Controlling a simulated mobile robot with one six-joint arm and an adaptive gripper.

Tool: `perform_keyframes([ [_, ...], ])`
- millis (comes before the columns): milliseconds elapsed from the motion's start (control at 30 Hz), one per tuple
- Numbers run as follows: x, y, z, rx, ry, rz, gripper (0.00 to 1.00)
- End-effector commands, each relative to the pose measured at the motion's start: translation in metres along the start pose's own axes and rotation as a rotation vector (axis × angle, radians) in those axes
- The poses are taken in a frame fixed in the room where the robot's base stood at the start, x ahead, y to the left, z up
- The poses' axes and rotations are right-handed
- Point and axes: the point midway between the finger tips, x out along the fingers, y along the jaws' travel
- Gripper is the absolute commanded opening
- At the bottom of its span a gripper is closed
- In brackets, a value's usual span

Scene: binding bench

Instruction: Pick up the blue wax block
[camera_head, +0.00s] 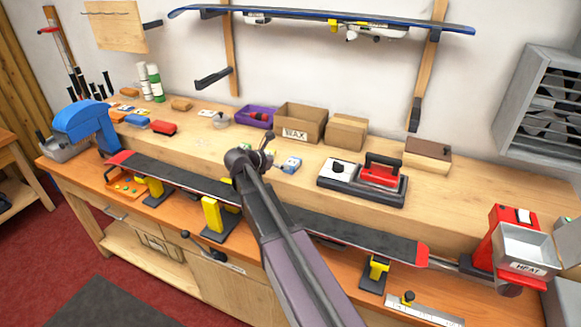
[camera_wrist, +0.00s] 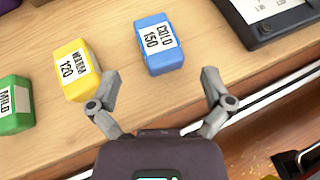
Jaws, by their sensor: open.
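A blue wax block (camera_wrist: 158,46) with a white label reading "COLD 150" lies on the wooden bench in the wrist view, just beyond and between my fingertips. A blue block with a white top (camera_head: 291,164) shows beside my gripper in the head view. My gripper (camera_wrist: 160,88) is open and empty, its two fingers spread wide and apart from the block. In the head view my gripper (camera_head: 262,151) is over the raised bench shelf, and the arm hides part of what lies behind it.
A yellow block (camera_wrist: 76,72) marked "WARM 120" and a green one (camera_wrist: 14,106) marked "MILD" lie left of the blue block. A dark tray (camera_head: 335,187) with a red iron (camera_head: 382,170) stands to the right. A box marked "WAX" (camera_head: 296,134) stands behind. A ski (camera_head: 345,236) lies in front.

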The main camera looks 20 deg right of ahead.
Motion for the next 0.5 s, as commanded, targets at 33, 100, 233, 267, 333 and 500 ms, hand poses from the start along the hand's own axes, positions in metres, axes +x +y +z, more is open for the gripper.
perform_keyframes([
  [33,0.006,0.001,-0.002,0.0,0.0,0.0,1.0],
  [100,0.011,0.001,-0.002,0.0,0.0,0.0,1.0],
  [233,0.017,0.001,-0.001,0.0,0.0,0.0,1.0],
  [267,0.017,0.001,-0.001,0.0,0.0,0.0,1.0],
  [333,0.016,0.001,-0.001,0.0,0.0,0.0,1.0],
  [500,0.016,0.001,-0.001,0.0,0.0,0.001,1.0],
])
